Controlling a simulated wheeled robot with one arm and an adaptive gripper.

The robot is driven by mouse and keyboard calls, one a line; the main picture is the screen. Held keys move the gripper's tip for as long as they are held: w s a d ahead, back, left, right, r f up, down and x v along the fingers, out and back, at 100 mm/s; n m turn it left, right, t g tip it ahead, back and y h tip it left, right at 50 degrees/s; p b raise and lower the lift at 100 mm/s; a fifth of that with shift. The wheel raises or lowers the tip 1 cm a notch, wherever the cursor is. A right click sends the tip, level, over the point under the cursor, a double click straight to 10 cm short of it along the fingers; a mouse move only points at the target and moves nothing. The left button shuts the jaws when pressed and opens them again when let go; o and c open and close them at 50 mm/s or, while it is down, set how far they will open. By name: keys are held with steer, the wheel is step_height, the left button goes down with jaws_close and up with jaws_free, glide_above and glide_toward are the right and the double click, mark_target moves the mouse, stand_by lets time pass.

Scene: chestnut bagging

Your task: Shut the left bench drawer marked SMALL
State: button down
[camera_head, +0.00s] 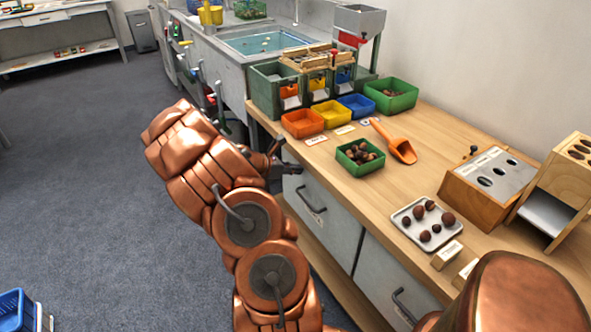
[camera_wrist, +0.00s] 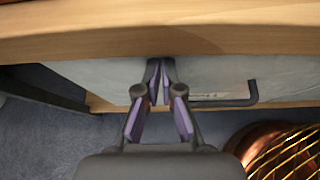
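The left bench drawer (camera_head: 332,222) has a pale grey front and a dark bar handle (camera_head: 312,201). Its front looks about level with the drawer beside it; I see no clear gap. My gripper (camera_head: 296,168) is at the upper left part of this front, just below the bench top. In the wrist view my gripper (camera_wrist: 160,68) has its fingertips together, with nothing between them. The tips overlap the grey drawer front (camera_wrist: 105,75), left of the handle (camera_wrist: 252,92). Whether they touch it is unclear. A pale label shows by the handle, but its writing is unreadable.
The bench top (camera_head: 330,172) overhangs the drawers. On it are a green tray of chestnuts (camera_head: 360,170), an orange scoop (camera_head: 402,150) and a white tray (camera_head: 405,222). The right drawer (camera_head: 380,278) is beside the left one. Open floor (camera_head: 90,200) lies left.

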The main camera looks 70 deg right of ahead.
steer(key=shift+s+d+r, duration=0.2)
steer(key=shift+s, duration=0.2)
steer(key=w+a+f+p+v, duration=0.1)
steer(key=f+v, duration=0.1)
steer(key=v, duration=1.2)
steer(key=shift+f+p, duration=0.15)
steer(key=shift+p, duration=0.15)
steer(key=s+a+r+m+t+y, duration=0.1)
steer(key=s+a+r+m+y, duration=0.3)
steer(key=a, duration=1.1)
steer(key=s+a+r+m+t+y, duration=0.25)
steer(key=s+a, duration=0.35)
steer(key=a, duration=0.8)
steer(key=s+a+r+m+t+y, duration=0.1)
steer(key=s+a+r+m+y, duration=0.3)
steer(key=a, duration=1.1)
step_height(320, 180, up, 18)
steer(key=s+p, duration=0.1)
steer(key=p, duration=1.7)
steer(key=shift+f+m, duration=0.15)
steer(key=shift+m, duration=0.2)
